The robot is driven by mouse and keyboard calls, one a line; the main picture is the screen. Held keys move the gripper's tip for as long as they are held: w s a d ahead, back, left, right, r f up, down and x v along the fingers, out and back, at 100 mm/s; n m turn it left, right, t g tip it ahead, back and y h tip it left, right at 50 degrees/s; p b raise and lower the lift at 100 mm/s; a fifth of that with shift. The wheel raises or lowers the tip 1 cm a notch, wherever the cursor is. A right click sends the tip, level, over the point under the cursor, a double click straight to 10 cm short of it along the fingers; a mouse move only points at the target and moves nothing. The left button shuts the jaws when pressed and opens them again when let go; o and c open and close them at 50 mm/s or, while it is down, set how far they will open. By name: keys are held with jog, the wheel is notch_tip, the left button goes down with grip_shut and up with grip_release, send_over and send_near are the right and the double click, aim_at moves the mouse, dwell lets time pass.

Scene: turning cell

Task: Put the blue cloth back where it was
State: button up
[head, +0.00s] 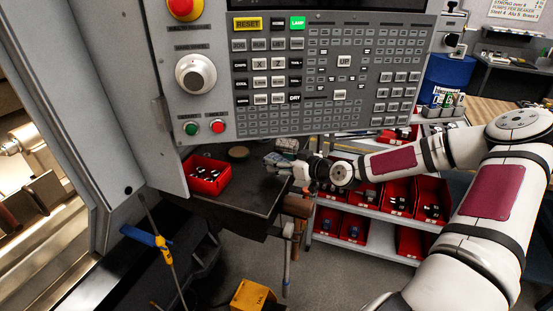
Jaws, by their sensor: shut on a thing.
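My gripper (283,165) is at the right side of the small dark table, under the control panel. It is shut on a small grey-blue thing that looks like the blue cloth (275,157). The cloth is small in the picture and partly covered by the fingers. I cannot tell whether it touches the table top.
The dark table (235,203) bears a red bin (207,177) of small parts at the left and a round dark disc (238,153) at the back. Its front middle is clear. The control panel (330,75) overhangs it. Racks with red bins (395,197) stand right.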

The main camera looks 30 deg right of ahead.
aim_at(279, 158)
jog(key=w+d, duration=0.1)
jog(key=w, duration=0.1)
jog(key=w+d, duration=0.1)
jog(key=w, duration=0.1)
jog(key=w+d, duration=0.1)
jog(key=w, duration=0.2)
jog(key=shift+f, duration=0.35)
jog(key=shift+d+f, duration=0.15)
jog(key=shift+f, duration=1.65)
jog(key=shift+f, duration=0.1)
jog(key=o, duration=1.1)
jog(key=shift+o, duration=0.2)
jog(key=v, duration=1.2)
